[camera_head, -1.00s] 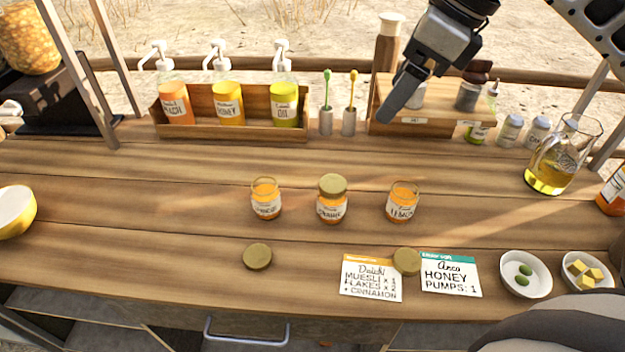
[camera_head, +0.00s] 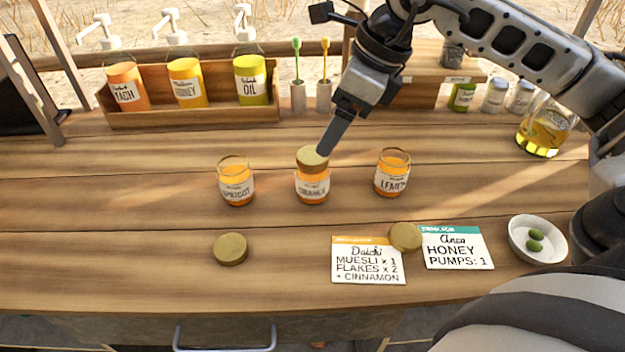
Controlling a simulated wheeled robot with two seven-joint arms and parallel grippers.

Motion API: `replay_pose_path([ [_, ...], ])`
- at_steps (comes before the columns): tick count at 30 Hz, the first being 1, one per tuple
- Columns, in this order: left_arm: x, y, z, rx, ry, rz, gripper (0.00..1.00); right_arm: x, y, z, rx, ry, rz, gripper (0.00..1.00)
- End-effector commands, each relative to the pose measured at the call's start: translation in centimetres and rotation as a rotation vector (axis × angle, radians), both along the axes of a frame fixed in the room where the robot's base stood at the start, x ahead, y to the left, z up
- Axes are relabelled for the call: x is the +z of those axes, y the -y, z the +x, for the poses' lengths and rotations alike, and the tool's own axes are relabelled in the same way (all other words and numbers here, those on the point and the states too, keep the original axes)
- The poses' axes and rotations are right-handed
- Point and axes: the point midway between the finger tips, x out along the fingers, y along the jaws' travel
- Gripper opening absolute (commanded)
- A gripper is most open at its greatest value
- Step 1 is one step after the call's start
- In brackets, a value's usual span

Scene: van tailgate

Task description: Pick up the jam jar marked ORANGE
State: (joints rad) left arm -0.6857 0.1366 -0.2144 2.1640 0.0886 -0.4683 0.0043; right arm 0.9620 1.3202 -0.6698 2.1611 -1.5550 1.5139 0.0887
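The jam jar marked ORANGE (camera_head: 312,186) stands upright on the wooden counter, with a gold lid (camera_head: 312,159) on it. It is the middle one of three jars. The APRICOT jar (camera_head: 236,184) is to its left and the LEMON jar (camera_head: 392,176) to its right; both are without lids. My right gripper (camera_head: 328,145) comes in from the right, its fingertip at the upper right of the ORANGE jar's lid. I cannot tell whether it touches, and only one finger shows clearly. My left gripper is not in view.
Loose lids lie in front at the left (camera_head: 230,249) and on the cards (camera_head: 405,237). Behind is a wooden tray (camera_head: 190,117) of pump bottles. A glass jug (camera_head: 545,128) and a white bowl (camera_head: 537,240) are at the right. The counter's left is clear.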

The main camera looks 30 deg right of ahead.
Motion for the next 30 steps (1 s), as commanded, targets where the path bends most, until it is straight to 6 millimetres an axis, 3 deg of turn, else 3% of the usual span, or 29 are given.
replay_pose_path([
  [4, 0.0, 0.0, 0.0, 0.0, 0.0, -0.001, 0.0, -2.5, -0.7, 0.7, 0.001, -0.003, 0.003, 0.76],
  [11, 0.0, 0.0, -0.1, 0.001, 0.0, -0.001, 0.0, -3.9, -1.1, 1.3, -0.001, -0.001, 0.001, 0.76],
  [21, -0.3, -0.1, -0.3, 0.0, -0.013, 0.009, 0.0, -8.0, -2.3, 2.5, 0.0, -0.002, 0.001, 0.76],
  [29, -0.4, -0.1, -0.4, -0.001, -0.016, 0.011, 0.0, -8.4, -2.4, 2.7, 0.0, 0.001, 0.001, 0.76],
  [30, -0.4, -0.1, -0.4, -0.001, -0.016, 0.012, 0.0, -8.4, -2.4, 2.7, 0.0, 0.001, 0.001, 0.71],
])
